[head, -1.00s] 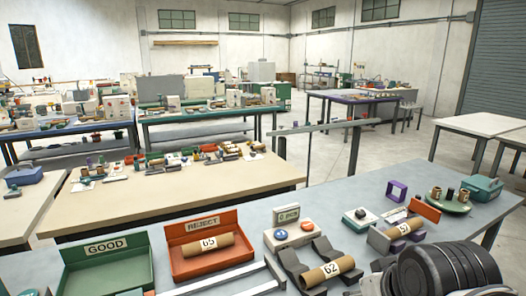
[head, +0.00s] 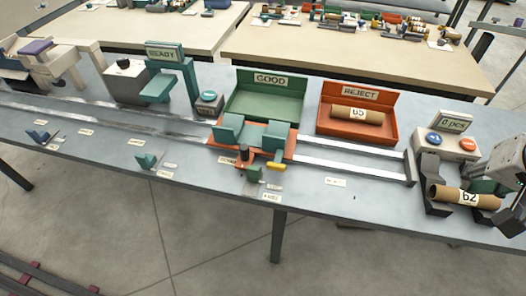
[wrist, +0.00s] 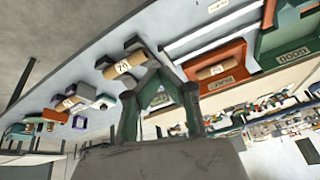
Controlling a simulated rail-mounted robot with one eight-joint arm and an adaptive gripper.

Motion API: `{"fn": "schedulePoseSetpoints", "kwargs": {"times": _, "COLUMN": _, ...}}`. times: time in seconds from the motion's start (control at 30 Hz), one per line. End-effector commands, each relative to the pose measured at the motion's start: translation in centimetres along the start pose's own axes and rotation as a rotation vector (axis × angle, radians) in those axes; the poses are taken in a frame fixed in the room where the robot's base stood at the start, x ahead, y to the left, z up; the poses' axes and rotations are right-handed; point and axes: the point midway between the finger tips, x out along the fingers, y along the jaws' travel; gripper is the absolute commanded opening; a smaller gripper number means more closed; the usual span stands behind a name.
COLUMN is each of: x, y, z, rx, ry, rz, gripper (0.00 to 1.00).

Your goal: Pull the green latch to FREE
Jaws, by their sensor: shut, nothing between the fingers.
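A carriage with an orange base (head: 228,133) and teal blocks sits on the rails in front of the GOOD tray. Small green parts (head: 253,174) stick out at its front edge, near a yellow handle (head: 276,166). I cannot tell for sure which green part is the latch, and the small labels by it (head: 271,198) are too small to read clearly. My gripper (wrist: 155,74) is shut and empty in the wrist view, above the bench near tube 62. In the head view only part of my arm shows at the right edge, well right of the carriage.
The green GOOD tray (head: 240,97) is empty; the orange REJECT tray (head: 388,131) holds tube 65 (head: 350,115). Tube 62 (head: 455,196) rests on dark cradles beside a two-button counter box (head: 447,143). A READY sign (head: 162,53) stands left. Bare rails (head: 350,151) run right of the carriage.

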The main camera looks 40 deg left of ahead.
Motion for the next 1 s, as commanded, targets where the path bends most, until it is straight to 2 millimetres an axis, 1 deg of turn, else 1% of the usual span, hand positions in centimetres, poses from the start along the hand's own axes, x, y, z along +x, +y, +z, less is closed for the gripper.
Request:
{"fn": "schedulePoseSetpoints", "kwargs": {"times": 0.03, "x": 0.2, "y": -1.5, "z": -1.0, "rx": -0.012, "ry": -0.027, "rz": -0.013, "gripper": 0.0}}
{"fn": "schedulePoseSetpoints", "kwargs": {"times": 0.17, "x": 1.1, "y": -5.1, "z": -2.8, "rx": -0.033, "ry": -0.099, "rz": -0.038, "gripper": 0.0}}
{"fn": "schedulePoseSetpoints", "kwargs": {"times": 0.2, "x": 1.4, "y": -6.2, "z": -3.3, "rx": -0.039, "ry": -0.121, "rz": -0.045, "gripper": 0.0}}
{"fn": "schedulePoseSetpoints", "kwargs": {"times": 0.37, "x": 2.9, "y": -11.1, "z": -4.8, "rx": -0.07, "ry": -0.212, "rz": -0.065, "gripper": 0.0}}
{"fn": "schedulePoseSetpoints", "kwargs": {"times": 0.5, "x": 4.4, "y": -15.7, "z": -5.6, "rx": -0.098, "ry": -0.291, "rz": -0.076, "gripper": 0.0}}
{"fn": "schedulePoseSetpoints", "kwargs": {"times": 0.63, "x": 6.0, "y": -20.1, "z": -5.8, "rx": -0.127, "ry": -0.365, "rz": -0.078, "gripper": 0.0}}
{"fn": "schedulePoseSetpoints", "kwargs": {"times": 0.77, "x": 7.9, "y": -24.6, "z": -5.3, "rx": -0.16, "ry": -0.437, "rz": -0.074, "gripper": 0.0}}
{"fn": "schedulePoseSetpoints", "kwargs": {"times": 0.8, "x": 8.6, "y": -26.0, "z": -5.0, "rx": -0.172, "ry": -0.459, "rz": -0.071, "gripper": 0.0}}
{"fn": "schedulePoseSetpoints", "kwargs": {"times": 0.87, "x": 9.6, "y": -28.2, "z": -4.5, "rx": -0.188, "ry": -0.49, "rz": -0.064, "gripper": 0.0}}
{"fn": "schedulePoseSetpoints", "kwargs": {"times": 1.0, "x": 12.5, "y": -33.3, "z": -2.5, "rx": -0.233, "ry": -0.555, "rz": -0.038, "gripper": 0.0}}
